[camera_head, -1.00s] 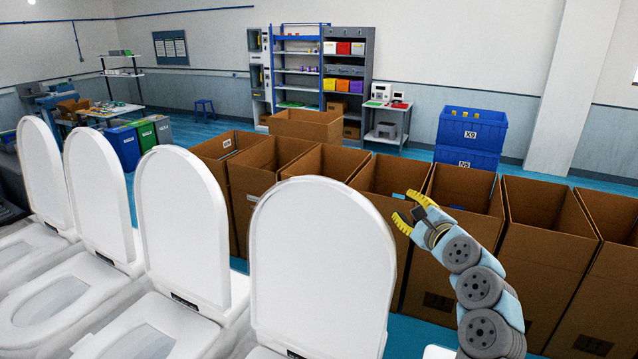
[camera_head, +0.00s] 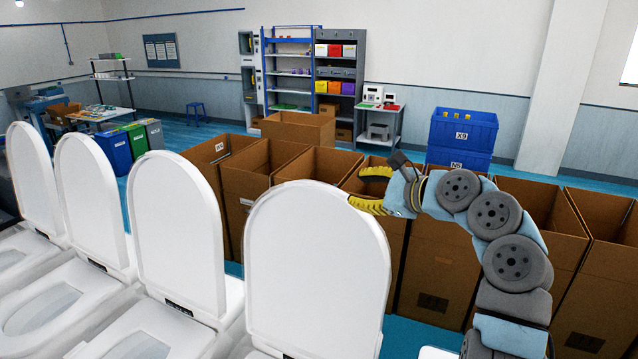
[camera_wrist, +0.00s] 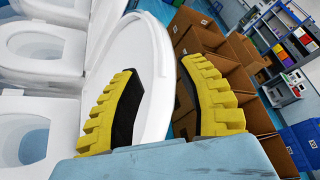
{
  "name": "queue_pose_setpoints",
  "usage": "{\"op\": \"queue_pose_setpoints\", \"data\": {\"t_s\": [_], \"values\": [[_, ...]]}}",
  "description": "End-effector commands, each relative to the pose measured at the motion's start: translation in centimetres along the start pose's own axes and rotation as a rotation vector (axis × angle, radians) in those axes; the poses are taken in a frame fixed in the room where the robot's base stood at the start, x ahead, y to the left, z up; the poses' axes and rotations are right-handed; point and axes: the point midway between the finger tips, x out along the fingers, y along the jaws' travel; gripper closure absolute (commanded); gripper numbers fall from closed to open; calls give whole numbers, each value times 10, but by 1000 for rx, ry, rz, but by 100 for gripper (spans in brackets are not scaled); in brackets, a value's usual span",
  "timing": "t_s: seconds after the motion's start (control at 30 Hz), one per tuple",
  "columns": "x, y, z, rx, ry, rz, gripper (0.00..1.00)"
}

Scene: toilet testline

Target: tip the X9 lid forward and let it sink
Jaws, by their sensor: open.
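My gripper (camera_head: 357,188) is open and empty at the lid's upper right rim. In the wrist view my yellow fingers (camera_wrist: 158,66) point at the lid (camera_wrist: 149,60). One finger overlaps the lid's face and the other lies past its edge, over the boxes. I cannot tell whether either touches it.
More toilets with raised lids (camera_head: 178,232) stand in a row to the left. Open cardboard boxes (camera_head: 437,265) line up behind the lids. The blue X9 bin (camera_head: 463,133) sits on another blue bin, beyond the boxes. Blue floor lies free farther back.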

Motion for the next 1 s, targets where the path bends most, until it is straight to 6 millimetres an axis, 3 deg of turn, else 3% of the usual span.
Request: {"op": "queue_pose_setpoints", "data": {"t_s": [0.43, 0.7, 1.0], "values": [[77, 0, 1, 3, 0, 4, 60], [107, 0, 1, 2, 0, 2, 60], [126, 0, 1, 0, 0, 2, 60]]}}
